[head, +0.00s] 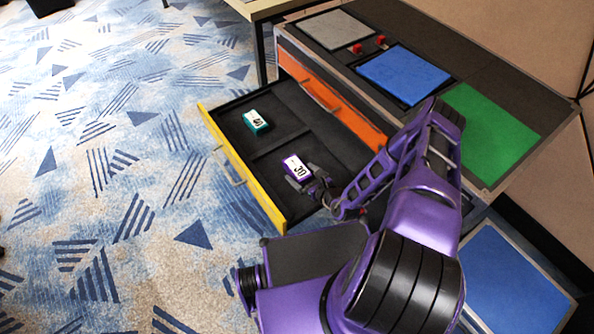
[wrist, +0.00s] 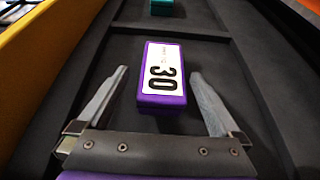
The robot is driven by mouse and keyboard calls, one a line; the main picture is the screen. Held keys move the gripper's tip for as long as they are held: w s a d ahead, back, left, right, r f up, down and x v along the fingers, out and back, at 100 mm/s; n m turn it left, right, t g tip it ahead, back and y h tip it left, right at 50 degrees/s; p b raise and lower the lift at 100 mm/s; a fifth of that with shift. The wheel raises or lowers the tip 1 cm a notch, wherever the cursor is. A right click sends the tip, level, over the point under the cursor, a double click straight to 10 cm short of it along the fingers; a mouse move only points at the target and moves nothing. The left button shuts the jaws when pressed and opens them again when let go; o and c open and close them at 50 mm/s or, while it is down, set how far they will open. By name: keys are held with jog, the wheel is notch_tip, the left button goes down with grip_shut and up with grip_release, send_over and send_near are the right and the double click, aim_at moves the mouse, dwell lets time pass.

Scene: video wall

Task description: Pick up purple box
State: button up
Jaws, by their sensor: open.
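The purple box (head: 295,167) has a white top label reading 30 and lies in the near compartment of the open yellow-fronted drawer (head: 240,160). In the wrist view the purple box (wrist: 162,98) sits upright between and slightly beyond the fingertips. My gripper (head: 305,183) is open at the near end of the box, inside the drawer. The wrist view shows both fingers (wrist: 158,82) spread, one on each side of the box, with gaps on both sides. Nothing is held.
A teal box (head: 256,121) lies in the drawer's far compartment, past a low divider. An orange-fronted drawer (head: 335,105) stands closed above. The cabinet top carries grey, blue (head: 403,75) and green (head: 490,135) panels and two small red cubes. Carpet lies open to the left.

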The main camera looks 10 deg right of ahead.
aim_at(300, 171)
jog(key=x, duration=0.4)
jog(key=shift+w+d+b, duration=0.1)
jog(key=shift+d+b, duration=0.1)
jog(key=shift+b, duration=0.1)
jog(key=c, duration=1.5)
